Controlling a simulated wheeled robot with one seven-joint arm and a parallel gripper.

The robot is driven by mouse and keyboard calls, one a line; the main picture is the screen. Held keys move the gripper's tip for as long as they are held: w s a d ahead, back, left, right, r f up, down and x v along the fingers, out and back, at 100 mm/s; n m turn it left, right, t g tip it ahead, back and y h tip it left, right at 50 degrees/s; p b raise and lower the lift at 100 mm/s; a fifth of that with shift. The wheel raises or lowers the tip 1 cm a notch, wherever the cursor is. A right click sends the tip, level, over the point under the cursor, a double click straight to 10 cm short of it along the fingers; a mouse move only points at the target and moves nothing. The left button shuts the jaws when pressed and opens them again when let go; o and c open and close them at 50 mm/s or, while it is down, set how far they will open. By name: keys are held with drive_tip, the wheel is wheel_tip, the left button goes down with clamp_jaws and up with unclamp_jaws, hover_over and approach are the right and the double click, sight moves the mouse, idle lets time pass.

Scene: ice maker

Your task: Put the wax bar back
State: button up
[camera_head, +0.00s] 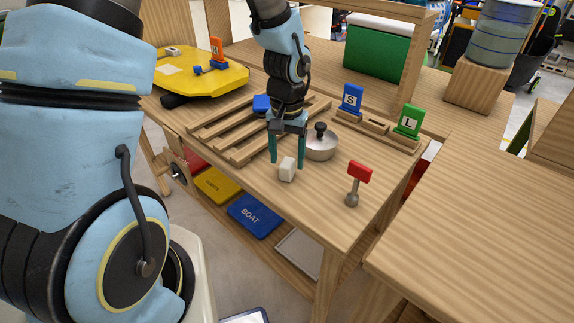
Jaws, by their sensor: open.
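A small off-white block (287,169), which looks like the wax bar, stands on the wooden workbench (325,205) near its front edge. My gripper (287,161) points down over it with its two teal fingers apart. The left finger is beside the block and the right finger is above or behind it. I cannot tell whether either finger touches the block.
A round metal pot with a dark knob (321,142) stands close to the right of my gripper. A red-headed tool (358,180) stands farther right. A slatted wooden rack (238,133) lies to the left. Blue S (351,98) and green L (408,121) signs stand behind.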

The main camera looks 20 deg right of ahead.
sight(287, 162)
wheel_tip(287, 162, up, 9)
drive_tip(key=w+a+r+n+t, duration=0.1)
drive_tip(key=a+n, duration=0.5)
drive_tip(key=a, duration=1.9)
drive_tip(key=shift+w+a+r+t, duration=0.15)
drive_tip(key=shift+r+t, duration=0.15)
drive_tip(key=shift+r, duration=0.05)
